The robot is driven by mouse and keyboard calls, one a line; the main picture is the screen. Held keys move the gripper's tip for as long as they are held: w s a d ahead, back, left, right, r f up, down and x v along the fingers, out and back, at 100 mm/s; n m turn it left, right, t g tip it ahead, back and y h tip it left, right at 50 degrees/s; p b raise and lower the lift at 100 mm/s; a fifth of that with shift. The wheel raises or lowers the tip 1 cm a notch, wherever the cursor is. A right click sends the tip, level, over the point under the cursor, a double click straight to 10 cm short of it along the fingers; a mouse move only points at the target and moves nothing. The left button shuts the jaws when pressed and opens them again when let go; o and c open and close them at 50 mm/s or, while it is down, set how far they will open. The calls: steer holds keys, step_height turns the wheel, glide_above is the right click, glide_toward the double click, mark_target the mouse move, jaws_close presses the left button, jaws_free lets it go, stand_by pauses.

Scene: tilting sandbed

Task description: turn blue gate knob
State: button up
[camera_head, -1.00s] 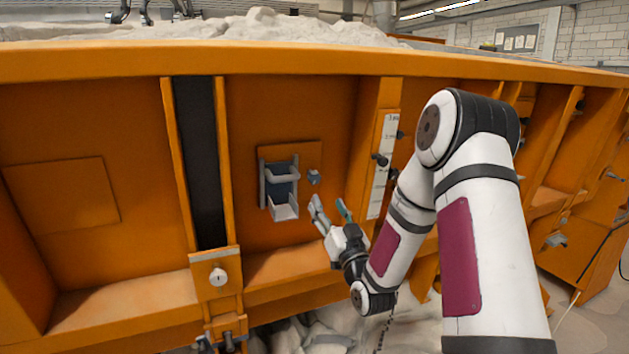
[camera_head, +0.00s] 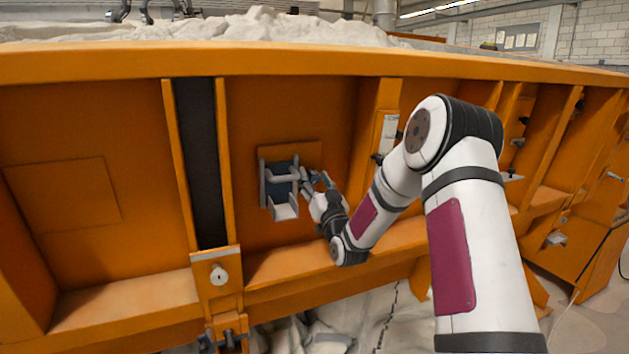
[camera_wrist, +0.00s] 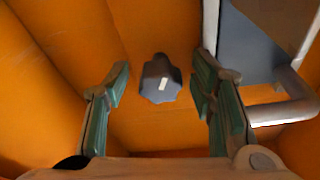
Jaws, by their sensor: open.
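The blue gate knob (camera_wrist: 160,80) is a dark blue-grey, faceted knob with a white mark. In the wrist view it sits between and beyond my two open fingers, with space on both sides. In the head view the knob (camera_head: 315,176) is mostly hidden by my gripper (camera_head: 315,181), which is close to the orange panel, just right of the small gate. In the wrist view my gripper (camera_wrist: 162,100) shows green-lined fingers, spread wide and empty. The gate (camera_head: 282,186) has a blue-grey plate, a grey frame and a pale spout.
In the wrist view a grey bar of the gate frame (camera_wrist: 285,112) is close to the right finger. Orange ribs (camera_head: 380,130) flank the bay, and an orange ledge (camera_head: 300,260) runs below. A white scale strip (camera_head: 388,133) is on the right rib.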

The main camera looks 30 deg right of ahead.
steer(key=c, duration=1.2)
